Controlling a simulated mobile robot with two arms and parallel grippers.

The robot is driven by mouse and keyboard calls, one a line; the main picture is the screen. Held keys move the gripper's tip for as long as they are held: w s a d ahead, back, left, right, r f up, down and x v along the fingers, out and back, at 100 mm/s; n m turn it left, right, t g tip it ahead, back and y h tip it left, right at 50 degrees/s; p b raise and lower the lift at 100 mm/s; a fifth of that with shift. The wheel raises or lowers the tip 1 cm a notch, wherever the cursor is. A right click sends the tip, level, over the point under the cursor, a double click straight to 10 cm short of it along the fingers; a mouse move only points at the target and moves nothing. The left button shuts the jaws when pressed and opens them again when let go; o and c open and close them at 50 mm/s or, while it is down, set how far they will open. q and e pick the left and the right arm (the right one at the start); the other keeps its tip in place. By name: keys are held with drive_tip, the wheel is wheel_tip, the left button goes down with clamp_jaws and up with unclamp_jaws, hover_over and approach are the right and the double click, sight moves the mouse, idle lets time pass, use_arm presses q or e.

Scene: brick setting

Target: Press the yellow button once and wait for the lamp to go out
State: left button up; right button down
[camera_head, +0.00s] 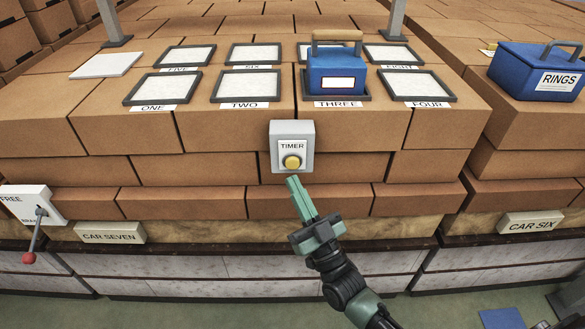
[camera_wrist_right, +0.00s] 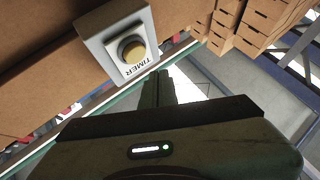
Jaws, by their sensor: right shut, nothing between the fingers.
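The yellow button (camera_head: 292,162) sits on a grey box labelled TIMER (camera_head: 292,133), fixed to the front face of the brick stack. In the right wrist view the button (camera_wrist_right: 133,51) shows on its light box (camera_wrist_right: 110,30), above and left of my fingertips. My right gripper (camera_head: 293,181) is shut and empty, its fingertips just below the button, seemingly apart from it. The fingers also show in the right wrist view (camera_wrist_right: 157,76). I cannot pick out a lit lamp in either view. My left gripper is not in view.
Several framed pads lie on top, and a blue box with a wooden handle (camera_head: 337,75) stands on pad THREE. A blue RINGS box (camera_head: 540,72) is at the right. A lever with a red knob (camera_head: 30,258) projects at the left. Grey posts rise behind.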

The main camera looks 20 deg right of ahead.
sight(288, 161)
drive_tip(key=shift+w+d, duration=0.2)
drive_tip(key=shift+w, duration=0.35)
drive_tip(key=shift+w+d, duration=0.15)
drive_tip(key=shift+w, duration=0.4)
drive_tip(key=shift+w+b, duration=0.15)
drive_tip(key=shift+b, duration=0.15)
idle(1.0)
drive_tip(key=shift+w+d, duration=0.1)
drive_tip(key=shift+w, duration=0.2)
drive_tip(key=shift+w+d, duration=0.15)
drive_tip(key=shift+w, duration=0.25)
idle(0.6)
drive_tip(key=shift+s, duration=0.15)
idle(0.3)
drive_tip(key=shift+s+a, duration=0.25)
drive_tip(key=shift+s, duration=0.45)
